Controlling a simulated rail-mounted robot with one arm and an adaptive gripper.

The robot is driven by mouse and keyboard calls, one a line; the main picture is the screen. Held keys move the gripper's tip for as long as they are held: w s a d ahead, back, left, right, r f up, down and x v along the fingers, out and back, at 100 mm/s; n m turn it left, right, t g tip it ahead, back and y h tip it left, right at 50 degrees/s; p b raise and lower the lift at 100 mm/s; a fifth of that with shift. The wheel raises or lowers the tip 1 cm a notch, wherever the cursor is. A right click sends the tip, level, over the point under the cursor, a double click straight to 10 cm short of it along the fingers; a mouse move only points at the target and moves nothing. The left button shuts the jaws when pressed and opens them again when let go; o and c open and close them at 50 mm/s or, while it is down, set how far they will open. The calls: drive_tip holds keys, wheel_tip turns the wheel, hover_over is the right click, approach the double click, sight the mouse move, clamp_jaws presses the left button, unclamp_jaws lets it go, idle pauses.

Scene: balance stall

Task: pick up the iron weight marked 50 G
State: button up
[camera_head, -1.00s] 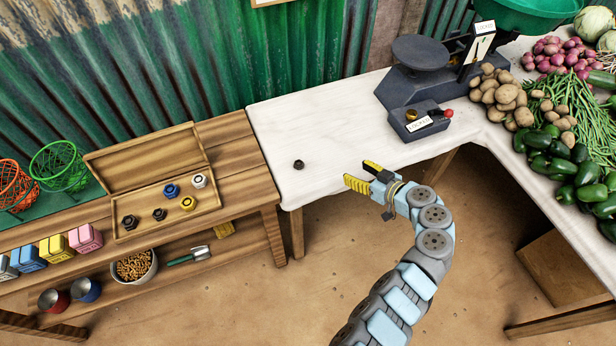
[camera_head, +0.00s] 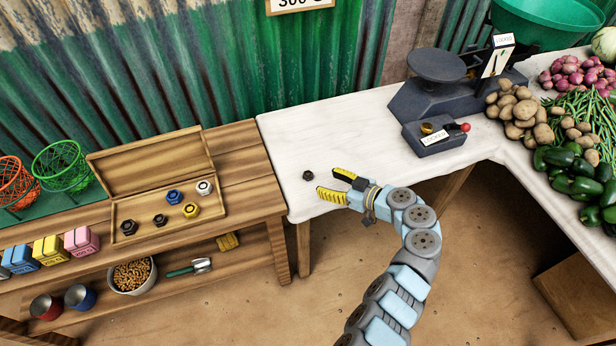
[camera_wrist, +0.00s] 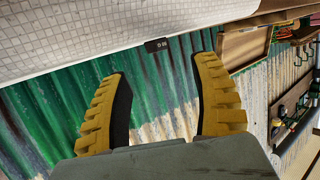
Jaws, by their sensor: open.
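A small black weight (camera_head: 308,175) stands alone near the left end of the white-topped table (camera_head: 345,130). In the wrist view the black weight (camera_wrist: 157,45) shows small white marking, too small to read for certain. My gripper (camera_head: 327,183) is open and empty, with its yellow-padded fingers pointing left, close to the weight. In the wrist view the weight appears ahead of the gap between my fingertips (camera_wrist: 160,70), not between the fingers. Nothing touches the weight as far as I can see.
A wooden case (camera_head: 117,208) on the left bench holds two black weights and blue, yellow and white ones. A dark scale (camera_head: 435,95) and a box with a label (camera_head: 437,138) stand further right. Vegetables fill the right counter. The table around the weight is clear.

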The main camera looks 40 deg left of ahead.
sight(309, 174)
drive_tip(key=shift+b+x, duration=0.9)
drive_tip(key=shift+x, duration=2.75)
drive_tip(key=shift+w, duration=0.2)
clamp_jaws()
